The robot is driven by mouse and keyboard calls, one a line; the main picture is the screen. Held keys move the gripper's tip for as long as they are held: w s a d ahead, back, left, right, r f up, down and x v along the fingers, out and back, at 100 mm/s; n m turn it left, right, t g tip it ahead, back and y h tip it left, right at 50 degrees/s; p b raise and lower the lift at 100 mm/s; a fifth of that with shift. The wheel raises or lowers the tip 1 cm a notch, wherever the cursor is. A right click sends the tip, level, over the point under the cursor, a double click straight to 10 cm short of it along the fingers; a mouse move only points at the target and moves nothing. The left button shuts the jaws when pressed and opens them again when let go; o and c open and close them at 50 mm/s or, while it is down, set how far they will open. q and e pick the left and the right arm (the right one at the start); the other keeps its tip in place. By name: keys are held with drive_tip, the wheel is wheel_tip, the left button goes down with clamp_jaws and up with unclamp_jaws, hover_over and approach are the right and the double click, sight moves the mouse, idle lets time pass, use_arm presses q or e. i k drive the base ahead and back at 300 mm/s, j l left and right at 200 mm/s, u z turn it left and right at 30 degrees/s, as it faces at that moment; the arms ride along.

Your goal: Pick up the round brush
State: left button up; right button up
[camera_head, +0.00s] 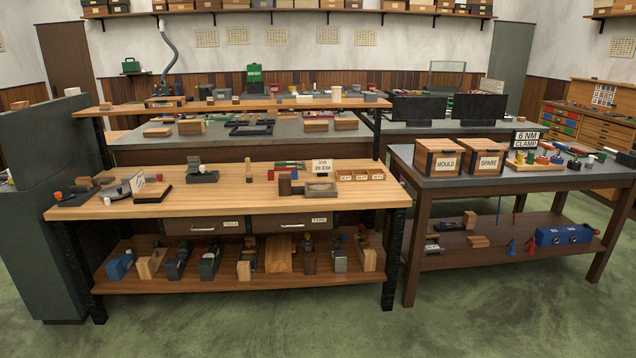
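I cannot single out the round brush for certain at this size. A small upright wooden piece (249,170) stands on the middle of the wooden bench top (225,203); whether it is a brush is too small to tell. A long green and red item (289,164) lies toward the bench's back edge, near a dark brown block (285,185). Neither of my grippers is in view.
A dark metal stand (202,174) and a sign (322,167) stand on the bench. The lower shelf (200,285) holds several tools and blocks. The right table (455,183) bears two lidded boxes. Green floor (480,325) in front is clear.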

sight(248, 174)
drive_tip(key=i, duration=0.9)
drive_tip(key=i+u, duration=0.1)
drive_tip(key=i, duration=0.8)
drive_tip(key=i+l, duration=0.15)
drive_tip(key=i, duration=0.75)
drive_tip(key=i+l+u, duration=0.1)
drive_tip(key=i, duration=0.8)
